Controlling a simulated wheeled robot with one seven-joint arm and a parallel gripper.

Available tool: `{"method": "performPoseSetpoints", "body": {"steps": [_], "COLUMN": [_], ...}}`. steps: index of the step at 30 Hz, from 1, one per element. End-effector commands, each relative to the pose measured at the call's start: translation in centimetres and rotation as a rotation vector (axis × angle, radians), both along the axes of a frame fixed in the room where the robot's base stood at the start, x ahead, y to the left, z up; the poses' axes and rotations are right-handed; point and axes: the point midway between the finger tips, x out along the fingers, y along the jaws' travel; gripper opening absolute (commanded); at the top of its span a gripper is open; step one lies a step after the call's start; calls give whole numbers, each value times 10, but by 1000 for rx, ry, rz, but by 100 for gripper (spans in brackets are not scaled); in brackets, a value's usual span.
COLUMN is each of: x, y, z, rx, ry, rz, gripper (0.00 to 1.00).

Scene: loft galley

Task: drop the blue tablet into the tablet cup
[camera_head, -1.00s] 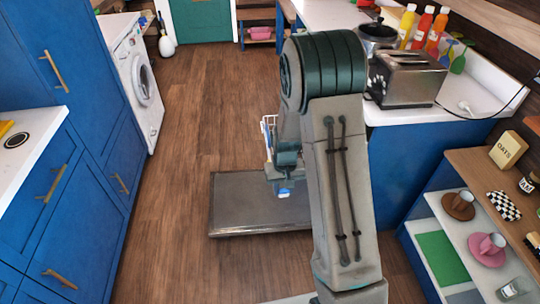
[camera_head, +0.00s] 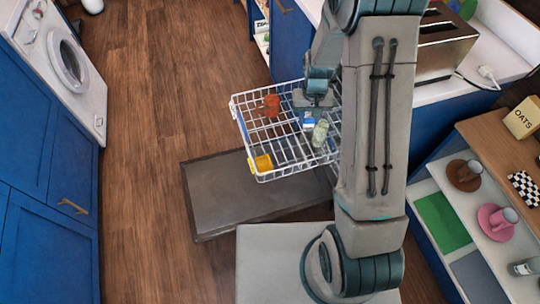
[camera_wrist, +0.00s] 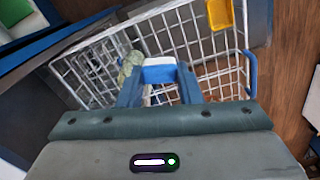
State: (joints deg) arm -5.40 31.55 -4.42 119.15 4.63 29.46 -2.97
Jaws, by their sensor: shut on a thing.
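My gripper (camera_head: 312,112) is shut on the blue tablet (camera_head: 308,121), a small block with blue and white faces. The wrist view shows the tablet (camera_wrist: 160,72) between the two blue fingers. The gripper and tablet are over the white wire rack (camera_head: 235,108). A small yellow cup (camera_head: 262,163), which looks like the tablet cup, is at the rack's near left corner. It also shows at the top of the wrist view (camera_wrist: 220,14). The tablet is apart from it, to its upper right in the head view.
A red item (camera_head: 271,105) and a pale green glass-like item (camera_head: 320,133) are in the rack, the green one close to my gripper. A dark flat door panel (camera_head: 215,205) lies low below the rack. Shelves with cups (camera_head: 497,220) stand right. Wooden floor (camera_head: 150,120) is clear at left.

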Motion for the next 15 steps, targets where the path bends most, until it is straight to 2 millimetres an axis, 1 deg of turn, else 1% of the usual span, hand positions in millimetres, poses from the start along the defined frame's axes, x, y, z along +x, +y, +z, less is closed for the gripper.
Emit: {"method": "performPoseSetpoints", "body": {"steps": [1,3,8,15], "x": [1,2,4,1], "y": [7,15,37,76], "z": [-15,-27,-50,-80], "rx": [0,-1,-1,-1], "ry": [-2,-2,-3,-4], "rz": [3,-2,-15,-21], "gripper": [10,10,10,10]}}
